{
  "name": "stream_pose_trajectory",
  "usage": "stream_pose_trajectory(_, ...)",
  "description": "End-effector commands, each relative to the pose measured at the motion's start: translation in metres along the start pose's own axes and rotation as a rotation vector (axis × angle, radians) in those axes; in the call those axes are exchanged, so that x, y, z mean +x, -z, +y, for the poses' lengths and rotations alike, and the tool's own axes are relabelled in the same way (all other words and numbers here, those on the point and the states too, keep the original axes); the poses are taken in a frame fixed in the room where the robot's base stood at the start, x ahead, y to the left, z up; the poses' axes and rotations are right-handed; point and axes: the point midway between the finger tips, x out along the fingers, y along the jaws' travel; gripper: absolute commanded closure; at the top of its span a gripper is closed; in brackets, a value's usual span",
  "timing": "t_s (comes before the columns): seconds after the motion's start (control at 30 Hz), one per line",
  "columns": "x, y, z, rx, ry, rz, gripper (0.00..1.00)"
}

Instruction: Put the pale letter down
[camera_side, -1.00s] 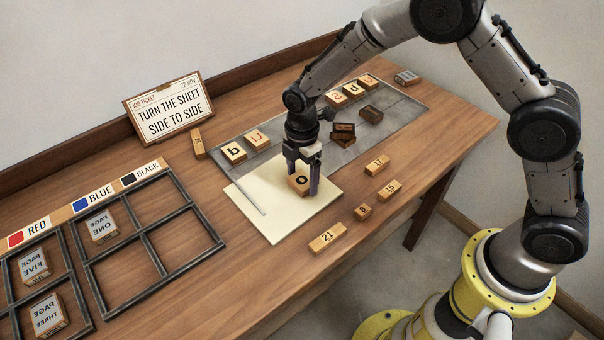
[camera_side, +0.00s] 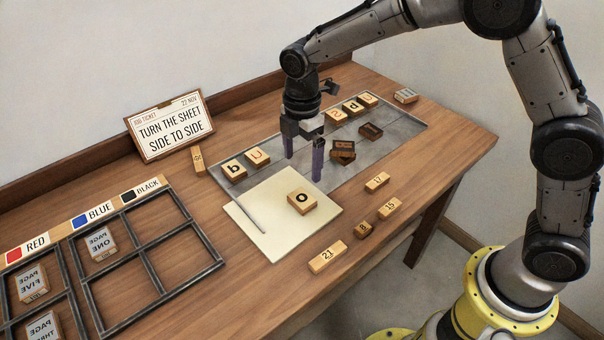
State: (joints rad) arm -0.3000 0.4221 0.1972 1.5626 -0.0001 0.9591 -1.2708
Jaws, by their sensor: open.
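A pale wooden letter block marked "o" (camera_side: 301,203) lies flat, face up, on the cream sheet (camera_side: 270,237), right of the sheet's middle. My gripper (camera_side: 304,168) is open and empty. It hangs behind the block, over the edge of the sheet and the grey metal plate (camera_side: 225,172), apart from the block. Other pale letter blocks lie on the plate: "b" (camera_side: 233,170) and "U" (camera_side: 257,157) at left, several more (camera_side: 352,107) at the back right.
Dark blocks (camera_side: 342,149) lie on the plate right of my gripper, one more (camera_side: 370,131) behind. Numbered blocks (camera_side: 328,256) line the table's front. The compartment frame (camera_side: 150,285) holds page blocks (camera_side: 101,243). A ticket sign (camera_side: 169,124) stands behind.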

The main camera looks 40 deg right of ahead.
Motion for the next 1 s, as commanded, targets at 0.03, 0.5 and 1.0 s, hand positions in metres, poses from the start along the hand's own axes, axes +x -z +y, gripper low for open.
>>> stream_pose_trajectory(0.03, -0.006, 0.000, 0.000, 0.000, -0.002, 0.001, 0.00)
stream_pose_trajectory(0.5, -0.036, -0.012, -0.010, 0.084, -0.029, 0.010, 0.00)
stream_pose_trajectory(1.0, -0.149, -0.106, -0.166, 0.962, -0.269, 0.182, 0.00)
